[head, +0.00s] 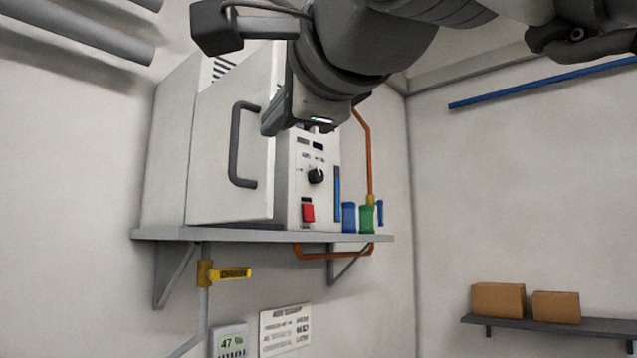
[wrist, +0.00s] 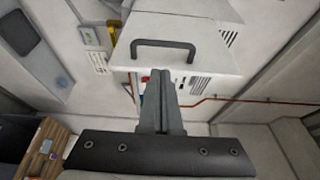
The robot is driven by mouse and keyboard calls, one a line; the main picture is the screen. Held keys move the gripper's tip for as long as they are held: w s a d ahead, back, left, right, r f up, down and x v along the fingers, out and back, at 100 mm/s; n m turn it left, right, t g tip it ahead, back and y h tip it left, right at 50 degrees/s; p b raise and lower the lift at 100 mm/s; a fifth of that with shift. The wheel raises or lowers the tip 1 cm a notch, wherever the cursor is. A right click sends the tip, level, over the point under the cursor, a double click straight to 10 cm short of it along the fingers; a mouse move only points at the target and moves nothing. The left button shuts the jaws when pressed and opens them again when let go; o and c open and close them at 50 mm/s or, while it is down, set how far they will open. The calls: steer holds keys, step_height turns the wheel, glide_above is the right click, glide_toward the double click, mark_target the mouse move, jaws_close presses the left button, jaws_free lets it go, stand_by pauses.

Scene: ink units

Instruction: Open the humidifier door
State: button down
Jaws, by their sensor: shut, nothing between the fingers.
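The humidifier is a pale box on a wall shelf. Its door (head: 215,170) is a flat white panel with a dark bar handle (head: 236,150). The door (wrist: 205,55) and handle (wrist: 163,46) also show in the wrist view. A darker grey strip runs between the door's right edge and the control panel (head: 318,190); I cannot tell how far the door stands ajar. My gripper (head: 267,127) is shut and empty, with its tips by the door's right edge, right of the handle. In the wrist view the fingertips (wrist: 158,72) overlap the door's near edge; contact is unclear.
The shelf (head: 225,236) also carries blue and green cylinders (head: 366,219) at right. An orange pipe (head: 368,160) rises behind them. A yellow valve handle (head: 234,273) sits below the shelf. Cardboard boxes (head: 498,299) stand on a low shelf at right. The space left of the humidifier looks clear.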

mark_target(255, 141)
steer(key=p+x, duration=0.2)
steer(key=x, duration=0.6)
